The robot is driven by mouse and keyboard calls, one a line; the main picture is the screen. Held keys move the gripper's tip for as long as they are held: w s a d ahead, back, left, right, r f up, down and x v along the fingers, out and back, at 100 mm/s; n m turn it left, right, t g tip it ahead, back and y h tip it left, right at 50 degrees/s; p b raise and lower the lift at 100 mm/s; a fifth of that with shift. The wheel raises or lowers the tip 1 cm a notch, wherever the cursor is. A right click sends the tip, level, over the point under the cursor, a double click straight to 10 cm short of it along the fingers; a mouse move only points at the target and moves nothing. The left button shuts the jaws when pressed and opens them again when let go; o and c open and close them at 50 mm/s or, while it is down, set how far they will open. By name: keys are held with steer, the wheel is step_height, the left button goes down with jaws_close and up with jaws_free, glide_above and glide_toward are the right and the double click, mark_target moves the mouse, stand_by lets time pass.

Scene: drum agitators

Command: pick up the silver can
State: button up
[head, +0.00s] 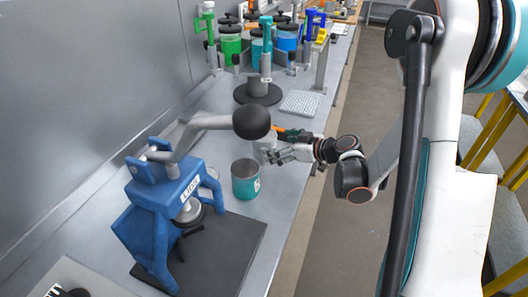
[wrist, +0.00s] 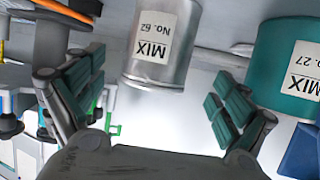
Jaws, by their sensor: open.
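The silver can (wrist: 163,45), labelled "MIX No. 62", shows upside down in the wrist view, ahead of my gripper and between the lines of its two fingers. My gripper (wrist: 155,90) is open, with green-padded fingers apart and a visible gap on each side of the can. In the head view my gripper (head: 278,152) reaches in from the right, low over the bench. There the silver can (head: 263,146) is mostly hidden beside the fingers and the black ball.
A teal can (head: 245,180), "No. 27", stands close by; it also shows at right in the wrist view (wrist: 285,60). A blue stand (head: 165,225) with a grey lever and black ball (head: 251,121) is to the left. A white rack (head: 300,103) and several coloured drums stand behind.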

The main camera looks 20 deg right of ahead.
steer(key=shift+b+x, duration=0.9)
steer(key=shift+x, duration=2.4)
steer(key=shift+w+d+r, duration=0.1)
steer(key=shift+r, duration=0.15)
steer(key=c, duration=1.5)
